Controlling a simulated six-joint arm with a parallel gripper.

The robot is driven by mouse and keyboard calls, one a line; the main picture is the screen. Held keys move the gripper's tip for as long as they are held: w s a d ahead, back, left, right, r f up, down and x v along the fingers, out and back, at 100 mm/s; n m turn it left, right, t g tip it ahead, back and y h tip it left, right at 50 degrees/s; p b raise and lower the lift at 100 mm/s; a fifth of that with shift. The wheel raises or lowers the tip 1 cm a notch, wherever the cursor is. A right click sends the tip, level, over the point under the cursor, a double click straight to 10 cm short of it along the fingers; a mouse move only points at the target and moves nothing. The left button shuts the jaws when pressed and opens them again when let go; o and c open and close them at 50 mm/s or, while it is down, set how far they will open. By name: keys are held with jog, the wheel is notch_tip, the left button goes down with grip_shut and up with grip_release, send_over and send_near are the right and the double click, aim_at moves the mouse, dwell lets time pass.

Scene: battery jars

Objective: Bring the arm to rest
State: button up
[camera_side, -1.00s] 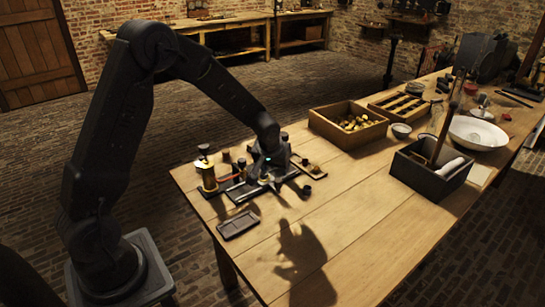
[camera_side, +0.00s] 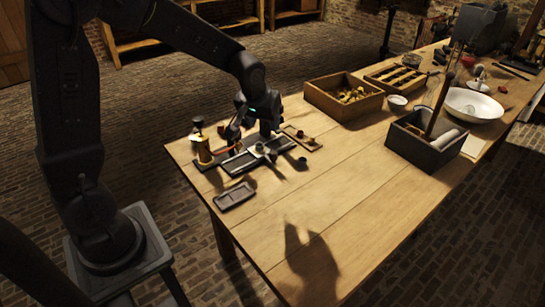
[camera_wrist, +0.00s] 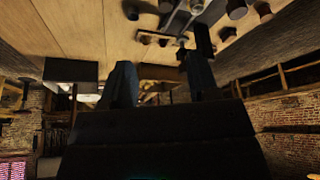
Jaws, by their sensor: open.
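My gripper (camera_side: 251,131) is open and hangs over the near left part of the wooden table, above a dark rail-like fixture (camera_side: 240,163). In the wrist view its two dark fingers (camera_wrist: 161,85) stand apart with nothing seen held between them. A brass-coloured jar (camera_side: 203,150) with a dark top stands upright left of the gripper. A small dark rectangular tray (camera_side: 234,196) lies in front of the fixture. A small wooden board with dark pieces (camera_side: 303,138) lies to the right. Part of the fixture is hidden behind my gripper.
A wooden crate of brass-coloured parts (camera_side: 343,111) stands behind to the right. A dark open box (camera_side: 427,153) with a tall handle is further right, near a white basin (camera_side: 472,106). The front of the table (camera_side: 290,215) is clear.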

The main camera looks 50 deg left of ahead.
jog(key=s+d+r+m+h, duration=0.1)
jog(key=s+d+r+m, duration=0.2)
jog(key=s, duration=0.8)
jog(key=s+d+r+m+t+h, duration=0.1)
jog(key=s+d+r+m, duration=0.1)
jog(key=s+d+r, duration=0.5)
jog(key=s, duration=0.3)
jog(key=shift+s+m+t, duration=0.3)
jog(key=shift+s+m, duration=0.1)
